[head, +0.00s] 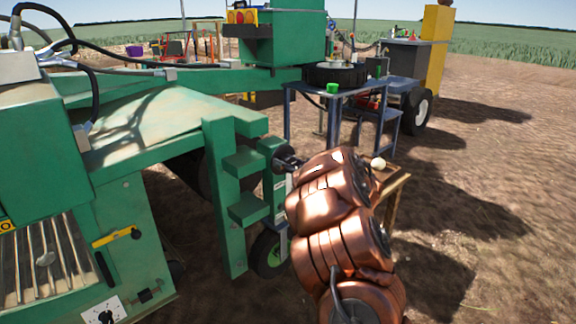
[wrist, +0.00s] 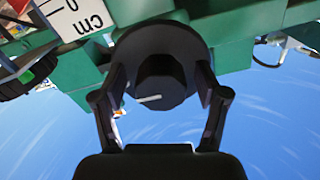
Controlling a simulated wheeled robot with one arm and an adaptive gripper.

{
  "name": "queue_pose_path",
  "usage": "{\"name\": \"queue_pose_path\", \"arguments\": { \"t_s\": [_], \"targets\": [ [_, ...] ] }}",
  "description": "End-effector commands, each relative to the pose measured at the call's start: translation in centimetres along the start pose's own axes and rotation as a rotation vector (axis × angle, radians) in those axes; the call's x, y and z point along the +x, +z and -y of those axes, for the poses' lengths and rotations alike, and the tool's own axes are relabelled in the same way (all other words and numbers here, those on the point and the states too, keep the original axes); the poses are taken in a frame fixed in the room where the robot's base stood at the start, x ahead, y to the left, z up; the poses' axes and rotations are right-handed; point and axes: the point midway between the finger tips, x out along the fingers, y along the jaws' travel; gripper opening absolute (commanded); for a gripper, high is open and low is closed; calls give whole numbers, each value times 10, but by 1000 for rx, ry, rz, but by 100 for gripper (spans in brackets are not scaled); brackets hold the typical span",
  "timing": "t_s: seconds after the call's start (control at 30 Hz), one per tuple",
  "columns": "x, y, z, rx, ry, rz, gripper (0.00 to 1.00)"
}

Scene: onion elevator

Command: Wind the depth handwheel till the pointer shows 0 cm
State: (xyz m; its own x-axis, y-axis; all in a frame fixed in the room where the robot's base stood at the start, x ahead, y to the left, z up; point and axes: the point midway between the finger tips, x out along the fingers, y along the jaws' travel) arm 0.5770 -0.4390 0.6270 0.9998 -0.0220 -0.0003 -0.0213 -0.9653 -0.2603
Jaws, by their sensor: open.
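The dark round handwheel (wrist: 158,62) fills the middle of the wrist view, with a short white mark on its hub. My gripper (wrist: 160,92) is open, with one finger on each side of the hub. I cannot tell whether the fingers touch it. A white scale plate (wrist: 76,16) with "0" and "cm" shows upside down at the top left of the wrist view. Its pointer is not clear, so I cannot read its setting. In the head view the gripper (head: 288,163) is small and dark at the green machine's post, partly hidden by my copper arm.
The green machine (head: 150,130) with its stepped bracket (head: 243,165) stands left of my arm. A blue-grey table (head: 345,95) with a green cup (head: 332,88) is behind. A wooden stand (head: 393,190) is close to my arm's right. Open soil (head: 490,220) lies right.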

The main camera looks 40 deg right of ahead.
Motion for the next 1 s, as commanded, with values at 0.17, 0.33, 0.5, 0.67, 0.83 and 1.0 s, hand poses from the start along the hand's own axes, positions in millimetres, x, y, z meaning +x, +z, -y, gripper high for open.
{"name": "queue_pose_path", "arguments": {
  "t_s": [0.17,0.33,0.5,0.67,0.83,1.0],
  "targets": [
    [0,0,0,0,0,0,69],
    [0,0,0,-1,0,0,51],
    [0,0,0,-1,0,0,34],
    [0,0,0,-1,1,0,17],
    [0,-1,0,-5,1,-1,13],
    [0,-2,0,-39,1,0,13]
  ]
}}
